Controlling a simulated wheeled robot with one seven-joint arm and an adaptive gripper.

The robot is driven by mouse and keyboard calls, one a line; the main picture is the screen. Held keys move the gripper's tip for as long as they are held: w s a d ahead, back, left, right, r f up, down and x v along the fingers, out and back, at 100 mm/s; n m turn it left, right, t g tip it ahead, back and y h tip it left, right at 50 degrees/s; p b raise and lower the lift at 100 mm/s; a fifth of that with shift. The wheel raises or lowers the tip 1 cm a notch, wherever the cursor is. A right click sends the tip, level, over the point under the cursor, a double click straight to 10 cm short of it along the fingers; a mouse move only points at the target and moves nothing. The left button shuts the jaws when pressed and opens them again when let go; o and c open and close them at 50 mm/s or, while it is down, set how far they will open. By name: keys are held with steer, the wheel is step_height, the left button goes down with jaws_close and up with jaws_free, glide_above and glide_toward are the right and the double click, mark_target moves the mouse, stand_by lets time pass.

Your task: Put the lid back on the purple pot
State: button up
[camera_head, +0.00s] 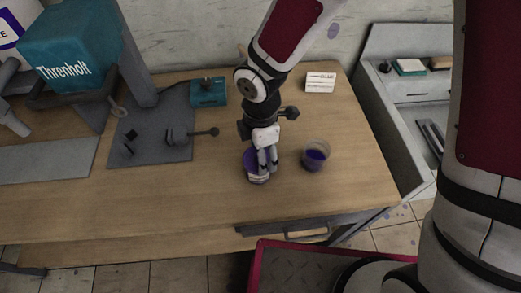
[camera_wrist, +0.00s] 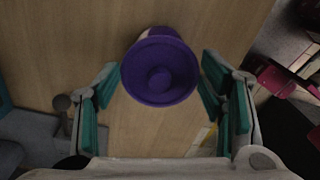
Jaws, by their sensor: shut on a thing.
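The purple lid (camera_wrist: 160,74) is a round disc with a raised rim and a small knob in its middle. In the wrist view it lies between the two green-padded fingers of my gripper (camera_wrist: 160,68), which is shut on it. In the head view my gripper (camera_head: 266,168) points down over the purple pot (camera_head: 258,179), which has a pale label and stands near the front of the table. The fingers hide much of the lid and pot there. I cannot tell whether the lid is fully seated on the pot.
A grey stand with a lever (camera_head: 165,135) and a teal box (camera_head: 208,92) are to the left.

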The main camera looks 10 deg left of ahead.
steer(key=o, duration=0.8)
steer(key=shift+o, duration=0.6)
steer(key=shift+o, duration=1)
steer(key=shift+r+p, duration=2.1)
steer(key=shift+r, duration=1.45)
jaws_close()
